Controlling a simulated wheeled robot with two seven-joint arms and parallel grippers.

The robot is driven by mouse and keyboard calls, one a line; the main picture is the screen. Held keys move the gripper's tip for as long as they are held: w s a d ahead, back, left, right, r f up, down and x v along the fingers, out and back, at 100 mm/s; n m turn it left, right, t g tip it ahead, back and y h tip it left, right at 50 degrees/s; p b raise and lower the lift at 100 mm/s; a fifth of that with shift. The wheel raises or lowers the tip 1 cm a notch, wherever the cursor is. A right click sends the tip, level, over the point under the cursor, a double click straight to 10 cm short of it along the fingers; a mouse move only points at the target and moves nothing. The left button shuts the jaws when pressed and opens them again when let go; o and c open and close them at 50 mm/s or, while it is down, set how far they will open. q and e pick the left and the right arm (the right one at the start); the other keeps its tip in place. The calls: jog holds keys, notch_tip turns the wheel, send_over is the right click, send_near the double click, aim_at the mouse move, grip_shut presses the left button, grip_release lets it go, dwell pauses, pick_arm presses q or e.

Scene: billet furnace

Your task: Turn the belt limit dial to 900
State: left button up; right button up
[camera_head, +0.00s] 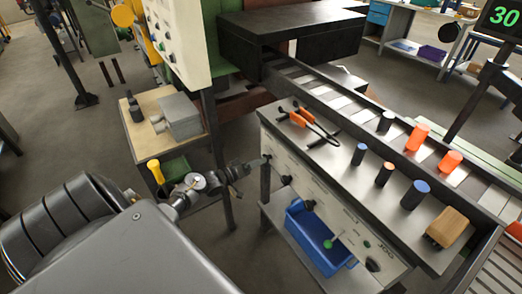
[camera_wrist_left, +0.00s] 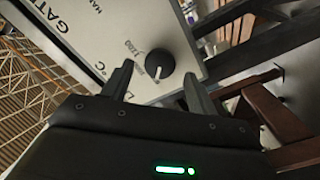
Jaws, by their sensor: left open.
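A round black dial with a white pointer line (camera_wrist_left: 160,62) sits on a pale printed panel in the left wrist view. Letters like "GATE", "MAX" and "°C" and small scale numbers show on the panel; I cannot read where the pointer stands. My left gripper (camera_wrist_left: 158,74) is open, its fingers spread to either side of the dial in that view; contact cannot be told. In the head view my left gripper (camera_head: 262,162) is at the left end of the bench's front panel (camera_head: 335,222), which carries several black knobs. My right gripper is not in view.
The bench top holds orange-handled tongs (camera_head: 300,120), several cylinders and a brown block (camera_head: 447,228). A blue bin (camera_head: 318,238) stands on the shelf below. A small table (camera_head: 150,145) with a grey box (camera_head: 180,117) stands left of the bench. A display (camera_head: 503,16) reads 30.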

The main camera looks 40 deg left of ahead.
pick_arm(q)
jog(key=v, duration=0.8)
jog(key=shift+s+b, duration=0.2)
jog(key=shift+b, duration=0.15)
